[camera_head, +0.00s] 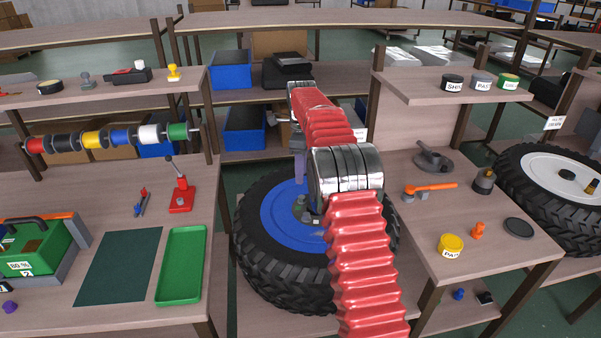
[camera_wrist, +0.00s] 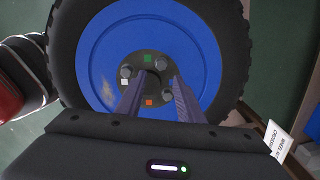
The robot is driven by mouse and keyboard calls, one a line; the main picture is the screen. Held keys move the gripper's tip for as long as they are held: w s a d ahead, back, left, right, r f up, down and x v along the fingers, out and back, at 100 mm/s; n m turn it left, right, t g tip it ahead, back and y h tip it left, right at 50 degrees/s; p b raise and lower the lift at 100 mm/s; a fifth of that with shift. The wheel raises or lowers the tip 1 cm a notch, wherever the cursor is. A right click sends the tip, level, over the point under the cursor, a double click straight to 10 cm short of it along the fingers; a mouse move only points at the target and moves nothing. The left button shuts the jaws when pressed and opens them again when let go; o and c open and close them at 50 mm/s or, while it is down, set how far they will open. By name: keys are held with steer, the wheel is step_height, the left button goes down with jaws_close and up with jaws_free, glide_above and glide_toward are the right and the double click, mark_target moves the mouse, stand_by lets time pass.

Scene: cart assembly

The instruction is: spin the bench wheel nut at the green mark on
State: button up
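The bench wheel (camera_head: 262,262), a black tyre with a blue rim, lies flat beneath my arm; it also fills the upper wrist view (camera_wrist: 206,40). Its dark hub (camera_wrist: 139,66) carries a green mark (camera_wrist: 148,58) at the top, a white mark (camera_wrist: 124,82) at the left and an orange mark (camera_wrist: 149,102) at the bottom. A small grey nut or stud end (camera_wrist: 159,66) shows just below the green mark; another (camera_wrist: 126,72) is at the left. My gripper (camera_wrist: 158,82) is open over the hub, its two fingers apart with nothing visible between them. My arm hides part of the wheel in the head view.
A second wheel (camera_head: 520,186) with a white rim lies at the right. The right bench holds an orange-handled tool (camera_head: 430,188), a yellow tin (camera_head: 450,245) and a dark disc (camera_head: 520,228). A green tray (camera_head: 181,264) lies on the left bench.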

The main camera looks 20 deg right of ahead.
mark_target(302, 197)
steer(key=shift+w+d+f, duration=0.15)
steer(key=shift+d+f, duration=0.05)
steer(key=shift+f, duration=0.25)
steer(key=shift+f, duration=0.15)
steer(key=shift+f, duration=4.4)
steer(key=shift+r, duration=0.1)
steer(key=shift+c, duration=0.7)
jaws_close()
steer(key=shift+o, duration=0.3)
jaws_free()
